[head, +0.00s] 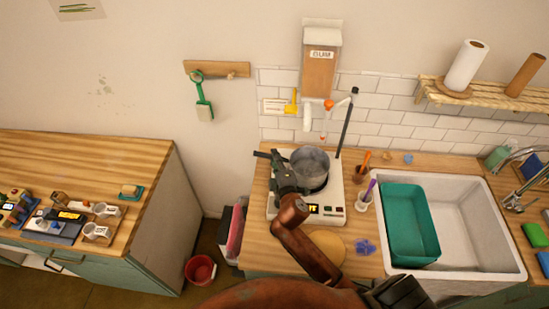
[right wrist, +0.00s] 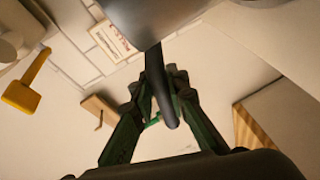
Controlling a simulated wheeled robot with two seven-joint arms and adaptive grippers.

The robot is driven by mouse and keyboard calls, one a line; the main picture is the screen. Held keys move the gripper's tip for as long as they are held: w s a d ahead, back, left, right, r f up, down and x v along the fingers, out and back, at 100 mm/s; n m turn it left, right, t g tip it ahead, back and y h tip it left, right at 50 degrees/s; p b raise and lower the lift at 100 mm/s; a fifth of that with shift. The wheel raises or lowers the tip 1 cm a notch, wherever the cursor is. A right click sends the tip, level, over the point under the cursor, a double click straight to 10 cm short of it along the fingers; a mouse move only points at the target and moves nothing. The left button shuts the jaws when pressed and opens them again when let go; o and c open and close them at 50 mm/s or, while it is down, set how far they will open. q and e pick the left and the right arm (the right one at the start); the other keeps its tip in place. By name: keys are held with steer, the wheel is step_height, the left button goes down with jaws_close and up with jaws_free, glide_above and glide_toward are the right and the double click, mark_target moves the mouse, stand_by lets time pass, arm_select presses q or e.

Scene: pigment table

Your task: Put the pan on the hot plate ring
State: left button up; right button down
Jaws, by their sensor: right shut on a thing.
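The grey metal pan (head: 311,160) is over the white hot plate (head: 333,205) in the head view. Part of the dark ring (head: 321,188) shows below the pan's lower right edge, so the pan is not centred on it in this view. I cannot tell whether the pan touches the ring. My right gripper (head: 272,160) is at the pan's left side. In the right wrist view its green fingers (right wrist: 160,95) are shut around the dark pan handle (right wrist: 157,75), with the pan's body at the top edge. My left gripper is not in view.
A cup with an orange tool (head: 361,172) and a white holder (head: 363,201) stand to the right, before the sink (head: 475,230). A round board (head: 328,245) lies in front.

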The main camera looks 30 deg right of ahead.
steer(key=shift+r, duration=0.1)
steer(key=c, duration=1.9)
jaws_free()
steer(key=shift+f, duration=0.2)
steer(key=shift+r, duration=0.2)
steer(key=v, duration=1.2)
steer(key=shift+f, duration=0.15)
